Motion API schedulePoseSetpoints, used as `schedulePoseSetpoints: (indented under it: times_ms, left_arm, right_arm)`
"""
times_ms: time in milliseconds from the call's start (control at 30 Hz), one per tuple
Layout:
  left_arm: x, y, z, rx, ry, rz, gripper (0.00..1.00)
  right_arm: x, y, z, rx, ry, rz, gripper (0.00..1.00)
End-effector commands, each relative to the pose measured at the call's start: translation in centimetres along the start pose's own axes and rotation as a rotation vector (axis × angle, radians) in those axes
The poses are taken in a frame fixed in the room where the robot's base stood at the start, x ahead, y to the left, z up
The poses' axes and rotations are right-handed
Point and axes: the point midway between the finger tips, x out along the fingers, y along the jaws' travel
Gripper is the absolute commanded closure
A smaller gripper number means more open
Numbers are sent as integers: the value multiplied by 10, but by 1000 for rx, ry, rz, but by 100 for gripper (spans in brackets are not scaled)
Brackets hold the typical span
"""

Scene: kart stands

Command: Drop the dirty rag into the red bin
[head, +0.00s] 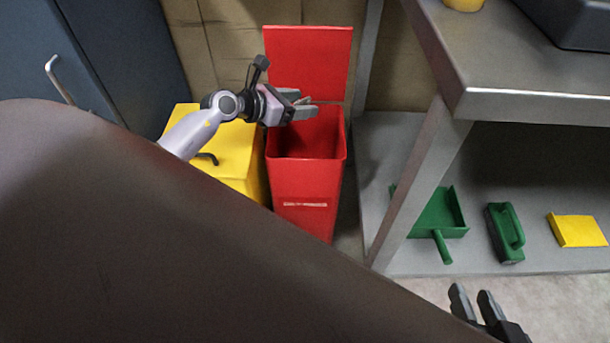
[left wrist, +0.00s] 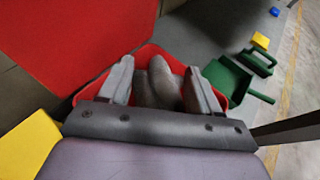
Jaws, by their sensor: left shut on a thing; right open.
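The red bin (head: 305,190) stands on the floor in the middle of the head view, with its red lid (head: 308,62) raised at the back. My left gripper (head: 304,106) is over the bin's open top. In the left wrist view its jaws are shut on the greyish dirty rag (left wrist: 158,82), which hangs between the fingers above the bin's opening. The bin's rim (left wrist: 140,58) shows around the fingers. In the head view the rag is mostly hidden by the gripper. My right gripper (head: 473,296) is open and empty at the bottom right of the head view.
A yellow bin (head: 228,155) stands directly left of the red one. A metal table (head: 520,103) is on the right; its lower shelf holds a green dustpan (head: 437,215), a green brush (head: 504,232) and a yellow item (head: 576,230). A blue cabinet (head: 125,50) is at left.

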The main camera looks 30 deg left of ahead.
Motion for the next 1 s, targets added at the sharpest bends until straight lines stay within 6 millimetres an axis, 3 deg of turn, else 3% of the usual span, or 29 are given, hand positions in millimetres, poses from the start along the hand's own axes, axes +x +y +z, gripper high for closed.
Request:
schedulePoseSetpoints:
  times_ms: [333, 367, 433, 767, 1000]
  left_arm:
    - [1, 0, -2, 0, -1, 0, 66]
    - [1, 0, -2, 0, -1, 0, 27]
    - [1, 0, -2, 0, 0, 0, 7]
    - [-1, 0, -2, 0, 1, 0, 7]
    - [-27, 0, 0, 2, 4, 0, 7]
  right_arm:
    - [1, -2, 0, 10, 3, -9, 57]
    - [1, -2, 0, 10, 3, -9, 57]
    - [1, -2, 0, 10, 3, -9, 57]
    - [1, -2, -1, 8, 4, -8, 57]
    - [-4, 1, -10, -23, 3, 16, 57]
